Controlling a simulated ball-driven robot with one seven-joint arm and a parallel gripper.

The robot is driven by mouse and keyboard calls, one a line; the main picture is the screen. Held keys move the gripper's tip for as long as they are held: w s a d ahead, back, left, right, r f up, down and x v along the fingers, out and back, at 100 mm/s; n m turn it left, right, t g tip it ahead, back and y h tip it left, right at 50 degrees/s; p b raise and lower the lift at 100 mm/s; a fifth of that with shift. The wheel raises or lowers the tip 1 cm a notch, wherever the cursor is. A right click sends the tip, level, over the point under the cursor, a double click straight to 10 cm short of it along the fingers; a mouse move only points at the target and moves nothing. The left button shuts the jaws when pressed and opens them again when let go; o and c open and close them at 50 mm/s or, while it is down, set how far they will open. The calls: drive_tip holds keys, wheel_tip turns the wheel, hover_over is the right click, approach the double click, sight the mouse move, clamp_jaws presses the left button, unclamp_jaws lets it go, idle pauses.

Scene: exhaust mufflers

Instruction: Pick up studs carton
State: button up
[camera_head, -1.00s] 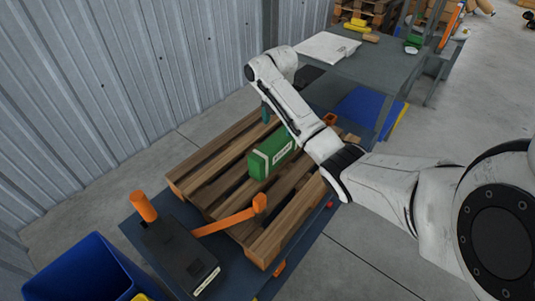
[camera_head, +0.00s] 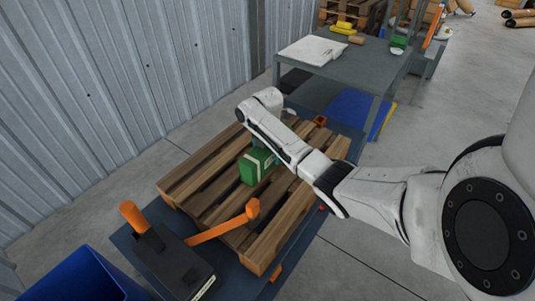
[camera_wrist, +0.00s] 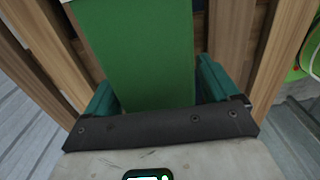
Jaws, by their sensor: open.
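A green carton with a white band (camera_head: 252,167), likely the studs carton, stands on the wooden pallet; its label is too small to read. My arm hides its right part in the head view. In the wrist view the green carton (camera_wrist: 140,50) fills the middle. My gripper (camera_wrist: 158,88) is open, with one teal finger on each side of the carton. I cannot tell whether the fingers touch it. In the head view my gripper is mostly hidden behind my arm.
The slatted pallet (camera_head: 185,185) lies on a dark platform truck with an orange handle (camera_head: 225,227). A blue bin (camera_head: 70,275) stands at lower left. A grey table (camera_head: 350,68) with a white sheet stands behind. A corrugated wall (camera_head: 90,80) bounds the left.

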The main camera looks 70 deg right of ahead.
drive_tip(key=shift+f, duration=0.25)
drive_tip(key=shift+c, duration=0.4)
drive_tip(key=c, duration=1.2)
